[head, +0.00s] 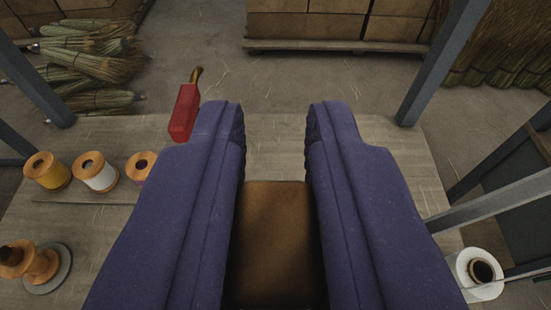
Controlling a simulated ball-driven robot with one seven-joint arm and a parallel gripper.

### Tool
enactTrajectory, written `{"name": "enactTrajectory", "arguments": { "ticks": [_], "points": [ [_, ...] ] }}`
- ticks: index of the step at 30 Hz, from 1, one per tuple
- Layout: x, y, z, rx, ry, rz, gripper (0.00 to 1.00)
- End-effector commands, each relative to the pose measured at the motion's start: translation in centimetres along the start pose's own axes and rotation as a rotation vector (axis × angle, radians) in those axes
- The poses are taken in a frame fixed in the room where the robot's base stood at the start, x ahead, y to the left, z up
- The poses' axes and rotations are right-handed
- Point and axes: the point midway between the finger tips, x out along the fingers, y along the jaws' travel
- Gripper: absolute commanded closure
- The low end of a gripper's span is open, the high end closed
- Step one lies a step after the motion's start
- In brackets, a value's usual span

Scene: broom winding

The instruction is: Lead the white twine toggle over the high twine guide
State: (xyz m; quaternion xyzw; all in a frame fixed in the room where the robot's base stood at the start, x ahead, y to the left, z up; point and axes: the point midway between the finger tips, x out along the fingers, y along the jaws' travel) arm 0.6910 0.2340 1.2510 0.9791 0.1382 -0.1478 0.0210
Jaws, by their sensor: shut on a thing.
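My gripper (274,118) has two thick purple-blue jaws that reach forward over the wooden table. I cannot make out the high twine guide.
The table (275,145) holds a red block-like thing (184,112) with a brass end, left of the jaws, and several spools (95,172) at the left. Grey posts (440,62) rise at both sides. Broom bundles (88,62) and boxes (310,27) lie beyond.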

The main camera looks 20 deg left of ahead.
Motion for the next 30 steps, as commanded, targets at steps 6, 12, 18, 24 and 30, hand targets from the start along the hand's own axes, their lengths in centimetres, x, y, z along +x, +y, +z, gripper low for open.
{"name": "enactTrajectory", "arguments": {
  "ticks": [6, 12, 18, 24, 30],
  "points": [
    [1.3, -0.8, 4.1, 0.001, 0.000, 0.000, 1.00],
    [2.2, -1.6, 7.2, 0.000, -0.001, 0.000, 1.00],
    [3.0, -2.4, 9.7, 0.000, 0.000, -0.001, 1.00],
    [3.4, -2.7, 11.0, 0.000, 0.000, 0.000, 1.00],
    [3.5, -2.8, 11.2, 0.000, 0.000, 0.000, 1.00]
  ]
}}
